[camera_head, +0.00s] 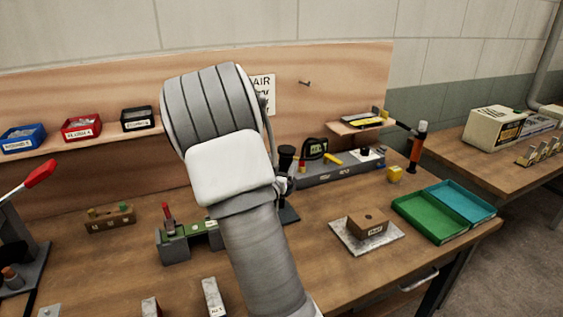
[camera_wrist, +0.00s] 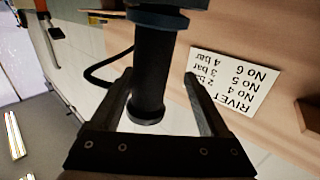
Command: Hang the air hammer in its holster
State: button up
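A dark cylinder with a blue collar, which looks like the air hammer's handle (camera_wrist: 152,70), shows in the wrist view between the fingers of my gripper (camera_wrist: 160,75). A gap shows between it and the right finger; the left finger is close to its side. A black hose loops beside it. In the head view my arm hides most of my gripper; a black upright part (camera_head: 287,155) shows just right of the wrist. An orange and black upright tool (camera_head: 417,147) is at the end of a small shelf on the right. I cannot make out the holster for certain.
The backboard carries a rivet sign (camera_wrist: 233,82), a peg (camera_head: 305,83) and a shelf of bins (camera_head: 82,127). On the bench are a grey rail (camera_head: 335,173), a brown block on a plate (camera_head: 367,225), a green tray (camera_head: 428,217) and a green-topped fixture (camera_head: 185,235).

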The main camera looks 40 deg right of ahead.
jog(key=shift+d+r, duration=0.1)
jog(key=shift+r, duration=0.05)
jog(key=shift+s, duration=0.1)
jog(key=b+v, duration=0.3)
jog(key=v, duration=1.2)
jog(key=shift+a+f+b, duration=0.25)
jog(key=shift+f+b, duration=0.1)
jog(key=b+v, duration=0.2)
jog(key=b, duration=0.3)
jog(key=shift+a+r, duration=0.1)
jog(key=shift+r, duration=0.1)
